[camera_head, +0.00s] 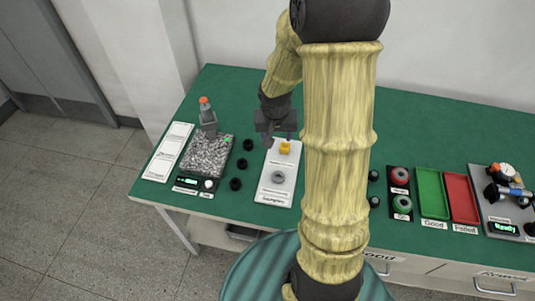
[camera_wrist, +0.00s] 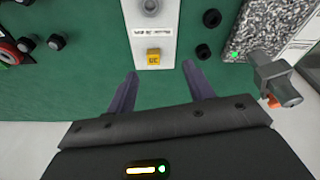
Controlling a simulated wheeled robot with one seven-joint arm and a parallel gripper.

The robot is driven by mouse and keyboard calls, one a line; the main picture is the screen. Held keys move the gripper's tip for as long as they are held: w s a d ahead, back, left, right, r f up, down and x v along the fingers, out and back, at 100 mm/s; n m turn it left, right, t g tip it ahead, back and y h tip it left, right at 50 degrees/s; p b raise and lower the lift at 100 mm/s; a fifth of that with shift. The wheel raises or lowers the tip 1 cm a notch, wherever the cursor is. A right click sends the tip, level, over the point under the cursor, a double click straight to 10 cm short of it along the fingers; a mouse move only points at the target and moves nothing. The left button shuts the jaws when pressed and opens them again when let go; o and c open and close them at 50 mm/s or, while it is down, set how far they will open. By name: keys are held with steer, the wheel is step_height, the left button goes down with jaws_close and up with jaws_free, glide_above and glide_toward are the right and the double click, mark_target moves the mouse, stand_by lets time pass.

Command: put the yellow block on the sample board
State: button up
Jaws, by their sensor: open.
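The yellow block (camera_head: 285,147) sits at the far end of a white board (camera_head: 272,190) on the green table. In the wrist view the block (camera_wrist: 153,56) shows dark marks on its face and lies at the near edge of the white board (camera_wrist: 138,18). I cannot read the board's label clearly enough to tell whether it is the sample board. A grey round part (camera_head: 278,177) is on the same board. My gripper (camera_head: 277,138) is open and empty near the block. In the wrist view its fingertips (camera_wrist: 160,70) are apart, with the block just beyond them.
A speckled grey slab (camera_head: 206,157) with an orange-tipped tool (camera_head: 208,115) stands left of the board. Several black round parts (camera_head: 242,163) lie between them. Green (camera_head: 432,192) and red (camera_head: 461,198) trays stand to the right. My arm hides part of the table.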

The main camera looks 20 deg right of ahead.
steer(key=s+a+r+n, duration=0.2)
steer(key=s+a, duration=0.2)
steer(key=s, duration=0.1)
steer(key=s+a+r+n+y, duration=0.1)
steer(key=s+a+r+n, duration=0.1)
steer(key=s, duration=0.4)
steer(key=shift+s+a+r, duration=0.3)
steer(key=shift+a+r, duration=0.5)
steer(key=shift+a, duration=0.4)
